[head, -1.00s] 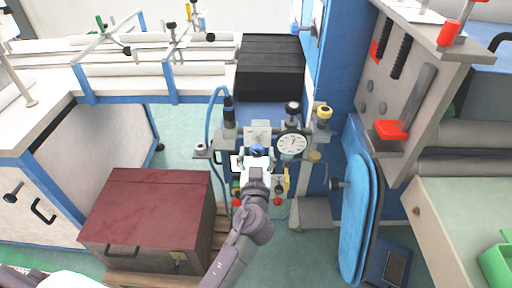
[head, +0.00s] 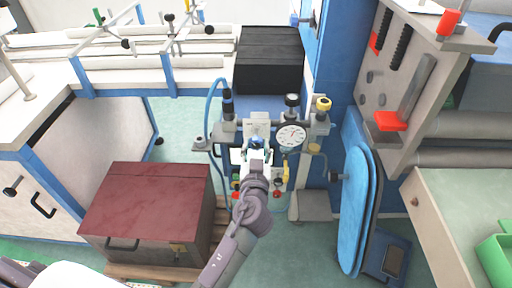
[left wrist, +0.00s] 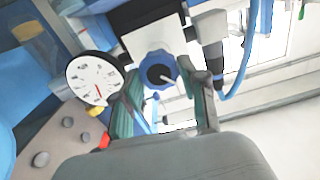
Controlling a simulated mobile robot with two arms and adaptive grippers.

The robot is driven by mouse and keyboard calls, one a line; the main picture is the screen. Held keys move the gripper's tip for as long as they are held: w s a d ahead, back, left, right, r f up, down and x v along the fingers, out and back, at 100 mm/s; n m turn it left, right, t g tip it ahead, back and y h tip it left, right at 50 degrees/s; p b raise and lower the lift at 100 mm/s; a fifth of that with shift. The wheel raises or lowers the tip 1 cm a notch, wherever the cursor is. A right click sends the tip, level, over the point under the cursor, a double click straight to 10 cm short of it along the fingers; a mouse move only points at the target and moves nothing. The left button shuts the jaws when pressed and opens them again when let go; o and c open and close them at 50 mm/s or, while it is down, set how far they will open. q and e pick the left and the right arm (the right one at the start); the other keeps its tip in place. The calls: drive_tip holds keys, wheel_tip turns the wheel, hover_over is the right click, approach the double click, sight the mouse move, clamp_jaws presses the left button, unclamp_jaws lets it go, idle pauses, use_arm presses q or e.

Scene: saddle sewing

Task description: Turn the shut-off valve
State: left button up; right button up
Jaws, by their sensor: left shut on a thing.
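The shut-off valve is most likely the blue round knob (head: 256,141) on the valve panel, left of the white dial gauge (head: 291,136). In the left wrist view the knob (left wrist: 162,68) shows its dark centre, with the gauge (left wrist: 94,80) to its left. My left gripper (head: 257,151) is at the knob. In the left wrist view its fingers (left wrist: 165,78) are on either side of the knob, shut on it. Part of the knob's rim is hidden by the fingers. My right gripper is in neither view.
A blue hose (head: 211,115) runs left of the panel. Yellow-capped and black-capped fittings and a yellow lever (head: 285,172) are close around the knob. A dark red-topped box (head: 150,200) stands lower left. A blue oval door (head: 356,210) stands at right.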

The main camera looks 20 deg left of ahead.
use_arm(q)
drive_tip(key=m, duration=0.4)
drive_tip(key=shift+b, duration=0.3)
drive_tip(key=m, duration=0.3)
drive_tip(key=shift+d+m, duration=0.1)
drive_tip(key=shift+m, duration=0.2)
drive_tip(key=m+p, duration=0.1)
drive_tip(key=m, duration=0.3)
drive_tip(key=shift+w+m, duration=0.1)
drive_tip(key=shift+m, duration=0.2)
drive_tip(key=m+p, duration=0.1)
drive_tip(key=m, duration=0.3)
drive_tip(key=shift+f+m, duration=0.1)
drive_tip(key=shift+m, duration=0.2)
drive_tip(key=shift+p, duration=0.3)
drive_tip(key=o, duration=1.1)
drive_tip(key=shift+d+f, duration=0.1)
drive_tip(key=shift+o, duration=0.2)
